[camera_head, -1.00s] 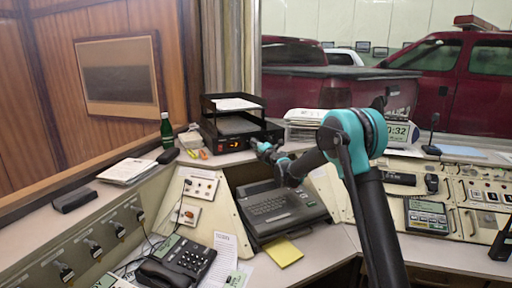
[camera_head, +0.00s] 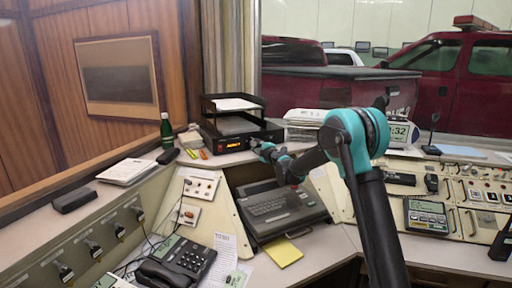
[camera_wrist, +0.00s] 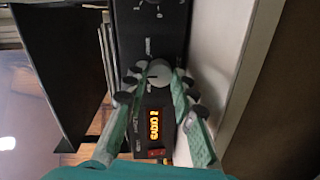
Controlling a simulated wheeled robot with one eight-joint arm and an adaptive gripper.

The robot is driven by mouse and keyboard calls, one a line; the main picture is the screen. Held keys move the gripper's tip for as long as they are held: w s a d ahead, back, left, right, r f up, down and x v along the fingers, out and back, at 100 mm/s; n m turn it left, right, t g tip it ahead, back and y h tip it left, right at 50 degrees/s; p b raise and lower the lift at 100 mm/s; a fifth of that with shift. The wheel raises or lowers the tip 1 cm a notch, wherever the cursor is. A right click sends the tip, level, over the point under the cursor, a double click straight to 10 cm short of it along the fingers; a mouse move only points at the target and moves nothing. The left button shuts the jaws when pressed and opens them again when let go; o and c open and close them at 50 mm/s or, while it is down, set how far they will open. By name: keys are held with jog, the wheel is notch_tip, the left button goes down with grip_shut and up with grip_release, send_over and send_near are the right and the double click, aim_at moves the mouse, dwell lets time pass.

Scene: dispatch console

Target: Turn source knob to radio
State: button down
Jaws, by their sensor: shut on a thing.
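The black radio unit (camera_head: 262,133) stands on the desk under a paper tray. In the head view my gripper (camera_head: 262,149) is at the front of the unit, and the knob is hidden. The orange display (camera_wrist: 153,126) is lit with a word, too blurred to read surely.
A green bottle (camera_head: 166,130) stands left of the unit, with markers (camera_head: 198,154) on the desk. A laptop-like terminal (camera_head: 280,208) sits below my arm. A telephone (camera_head: 178,262) is at the front left. A stack of papers (camera_head: 303,124) lies right of the unit.

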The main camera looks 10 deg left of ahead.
dwell(0.3)
jog(key=c, duration=1.2)
grip_release()
